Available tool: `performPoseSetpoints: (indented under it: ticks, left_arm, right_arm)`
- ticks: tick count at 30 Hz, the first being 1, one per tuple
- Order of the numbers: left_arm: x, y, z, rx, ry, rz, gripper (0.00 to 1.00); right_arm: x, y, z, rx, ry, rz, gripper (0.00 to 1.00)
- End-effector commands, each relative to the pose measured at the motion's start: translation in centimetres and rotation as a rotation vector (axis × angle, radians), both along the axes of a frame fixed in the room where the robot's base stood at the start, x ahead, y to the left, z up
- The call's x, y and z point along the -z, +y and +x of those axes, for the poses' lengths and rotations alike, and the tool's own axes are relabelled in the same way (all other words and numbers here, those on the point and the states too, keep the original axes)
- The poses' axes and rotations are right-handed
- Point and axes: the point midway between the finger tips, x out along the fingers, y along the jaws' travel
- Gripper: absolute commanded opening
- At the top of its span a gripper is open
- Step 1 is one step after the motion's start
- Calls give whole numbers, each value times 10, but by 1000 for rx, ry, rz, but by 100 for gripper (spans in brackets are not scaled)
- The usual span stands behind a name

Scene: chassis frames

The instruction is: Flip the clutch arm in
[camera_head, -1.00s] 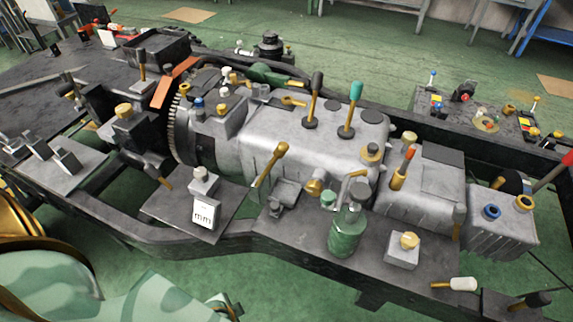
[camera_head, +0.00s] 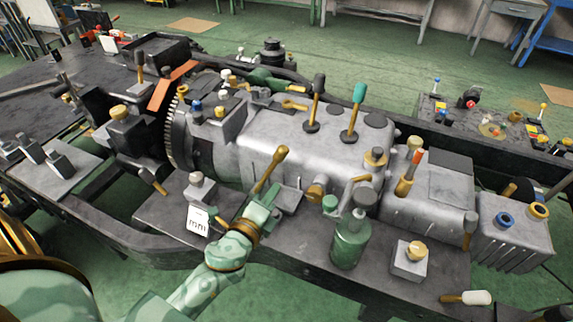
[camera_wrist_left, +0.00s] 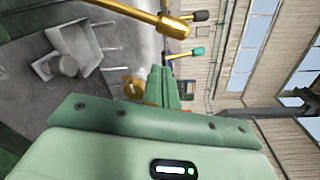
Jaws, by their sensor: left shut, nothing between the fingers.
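A brass lever (camera_head: 270,168) with a rounded knob leans up and to the right at the near side of the grey gearbox housing (camera_head: 300,140). It looks like the clutch arm, though nothing labels it. My green left gripper (camera_head: 268,198) is just below and beside this lever, fingers together, with nothing seen between them. In the left wrist view, the shut fingers (camera_wrist_left: 163,88) point at the scene. The brass lever's knob (camera_wrist_left: 172,26) is above them in the picture, apart from them. My right gripper is not in view.
A green bottle (camera_head: 350,240) stands on the chassis plate right of my gripper. A block with a white "mm" tag (camera_head: 197,219) is to the left. Two levers, black-tipped (camera_head: 315,98) and teal-tipped (camera_head: 354,108), rise from the housing top.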

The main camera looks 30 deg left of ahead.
Motion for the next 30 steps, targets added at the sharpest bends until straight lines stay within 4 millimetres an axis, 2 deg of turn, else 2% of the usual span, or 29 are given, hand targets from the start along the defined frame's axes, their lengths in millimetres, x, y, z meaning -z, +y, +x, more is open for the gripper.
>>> performPoseSetpoints:
  ticks: [6,15,19,23,30]
  left_arm:
    - [7,-17,9,107,-10,96,0]
    - [7,-17,9,108,-11,96,0]
    - [7,-17,16,108,-11,95,0]
    - [6,-17,35,107,-13,95,0]
    - [11,-20,87,106,-12,94,0]
  right_arm:
    - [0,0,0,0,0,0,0]
    - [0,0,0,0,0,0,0]
    - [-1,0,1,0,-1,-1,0]
    - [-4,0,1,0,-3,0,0]
    - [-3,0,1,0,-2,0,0]
